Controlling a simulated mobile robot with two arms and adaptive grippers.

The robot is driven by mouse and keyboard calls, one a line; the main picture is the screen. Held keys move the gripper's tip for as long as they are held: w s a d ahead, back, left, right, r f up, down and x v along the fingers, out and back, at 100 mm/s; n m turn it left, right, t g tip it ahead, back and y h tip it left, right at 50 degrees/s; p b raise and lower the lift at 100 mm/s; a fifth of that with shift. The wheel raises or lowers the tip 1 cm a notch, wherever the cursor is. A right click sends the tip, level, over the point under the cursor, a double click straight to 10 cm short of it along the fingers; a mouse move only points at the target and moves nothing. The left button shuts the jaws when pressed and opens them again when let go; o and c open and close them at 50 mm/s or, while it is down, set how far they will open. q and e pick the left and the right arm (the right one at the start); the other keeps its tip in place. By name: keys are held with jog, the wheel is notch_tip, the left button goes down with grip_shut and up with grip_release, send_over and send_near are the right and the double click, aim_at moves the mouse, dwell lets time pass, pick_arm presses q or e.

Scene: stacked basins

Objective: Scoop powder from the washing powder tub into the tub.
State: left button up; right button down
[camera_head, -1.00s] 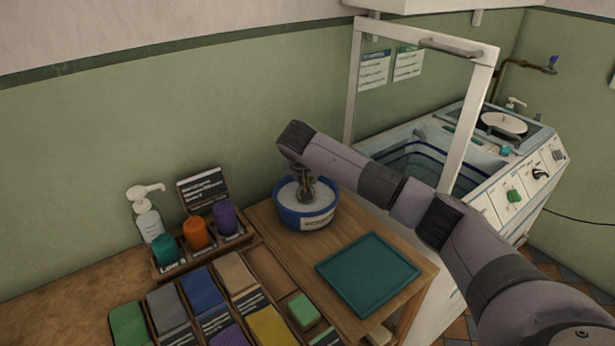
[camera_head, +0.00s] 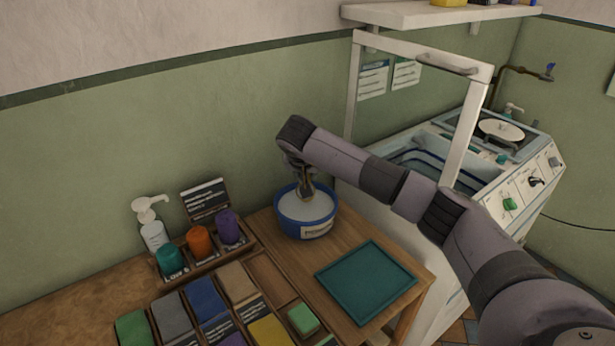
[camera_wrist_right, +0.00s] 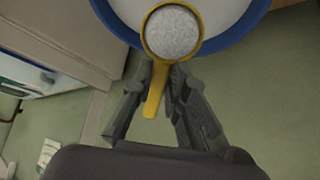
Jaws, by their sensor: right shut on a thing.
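The washing powder tub (camera_head: 316,232) is a round blue tub with a pale label and white powder inside, standing on the wooden table. My right gripper (camera_head: 307,190) points down over its middle. In the right wrist view, the right gripper (camera_wrist_right: 163,72) is shut on the handle of a yellow scoop (camera_wrist_right: 153,92). The scoop's bowl is full of pale grainy powder and shows over the tub's white powder and blue rim (camera_wrist_right: 240,30). The other tub (camera_head: 425,165), with a blue inner edge, is in the white machine at the right, partly behind my arm. My left gripper is not in view.
A raised clear lid with a white frame (camera_head: 478,110) stands over the machine's left part. A teal tray (camera_head: 366,281) lies right of the powder tub. Colored blocks, small jars and a pump bottle (camera_head: 153,232) fill the left. A shelf (camera_head: 430,14) hangs above.

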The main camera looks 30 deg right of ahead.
jog(key=shift+r+p, duration=2.25)
jog(key=shift+r, duration=1.25)
